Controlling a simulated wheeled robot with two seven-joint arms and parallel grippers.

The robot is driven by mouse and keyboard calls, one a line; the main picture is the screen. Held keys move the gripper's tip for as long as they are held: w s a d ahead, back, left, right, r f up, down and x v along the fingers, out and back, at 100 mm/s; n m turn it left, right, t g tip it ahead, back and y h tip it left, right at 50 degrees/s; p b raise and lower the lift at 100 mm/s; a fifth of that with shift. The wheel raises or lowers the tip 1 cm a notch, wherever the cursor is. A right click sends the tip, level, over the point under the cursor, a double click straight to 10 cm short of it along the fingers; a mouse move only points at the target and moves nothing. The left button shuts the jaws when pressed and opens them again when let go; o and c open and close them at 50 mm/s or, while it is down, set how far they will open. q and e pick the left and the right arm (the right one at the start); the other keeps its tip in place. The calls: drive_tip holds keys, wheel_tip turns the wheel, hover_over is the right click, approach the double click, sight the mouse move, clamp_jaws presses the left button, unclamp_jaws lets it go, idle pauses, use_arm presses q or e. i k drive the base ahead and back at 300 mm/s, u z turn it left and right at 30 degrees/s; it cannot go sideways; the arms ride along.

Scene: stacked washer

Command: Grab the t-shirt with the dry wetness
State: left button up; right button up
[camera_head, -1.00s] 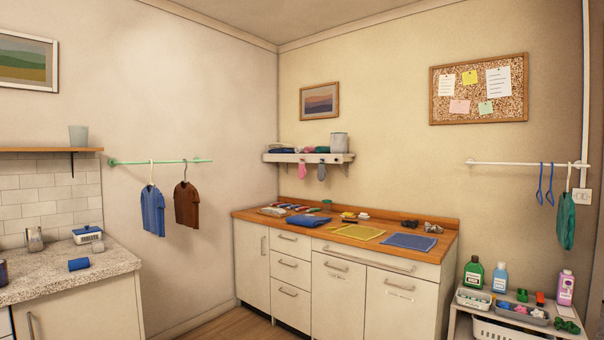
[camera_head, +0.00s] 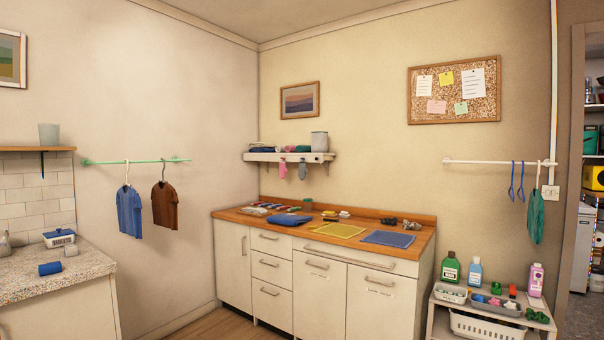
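A blue t-shirt (camera_head: 130,213) hangs on a white hanger from the green rail on the left wall. A brown t-shirt (camera_head: 165,206) hangs on a dark hanger just right of it on the same rail. A green garment (camera_head: 536,218) hangs from the white rail on the right wall; its type is hard to tell. Folded blue cloth (camera_head: 287,220) lies on the wooden counter. I cannot tell from the picture which garment is dry. Neither of my grippers is in view.
The wooden counter (camera_head: 405,262) with cabinets fills the corner, with a yellow mat (camera_head: 340,231) and a blue mat (camera_head: 387,239) on it. A speckled counter (camera_head: 75,284) stands left. A low shelf unit (camera_head: 440,298) with bottles stands right. A doorway opens at far right.

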sight(130, 206)
drive_tip(key=u, duration=2.6)
drive_tip(key=i, duration=3.3)
drive_tip(key=z, duration=3.25)
